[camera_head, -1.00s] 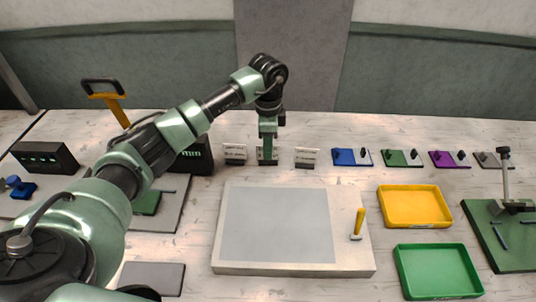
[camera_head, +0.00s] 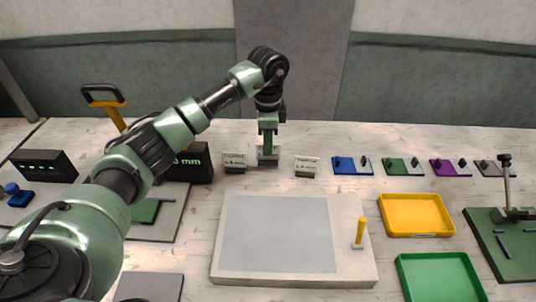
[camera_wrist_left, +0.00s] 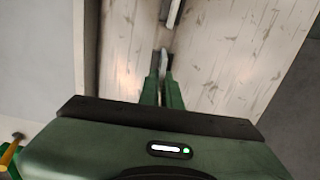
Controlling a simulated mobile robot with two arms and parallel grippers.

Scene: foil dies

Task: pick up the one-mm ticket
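Three small white tickets with dark bases stand in a row at the back of the table: a left ticket (camera_head: 234,161), a middle ticket (camera_head: 262,154) and a right ticket (camera_head: 306,165). Their lettering is too small to read. My left gripper (camera_head: 268,147) points down and is shut on the middle ticket, which sits slightly higher than its neighbours. In the left wrist view the ticket (camera_wrist_left: 164,60) shows edge-on between the fingertips (camera_wrist_left: 161,76). The gripper partly hides its face. My right gripper is not in view.
A dark display reading "mm" (camera_head: 195,163) stands left of the tickets, partly behind my arm. A pale board (camera_head: 347,265) lies in front. Coloured blocks (camera_head: 352,166), a yellow tray (camera_head: 447,232) and a green tray (camera_head: 404,283) are to the right.

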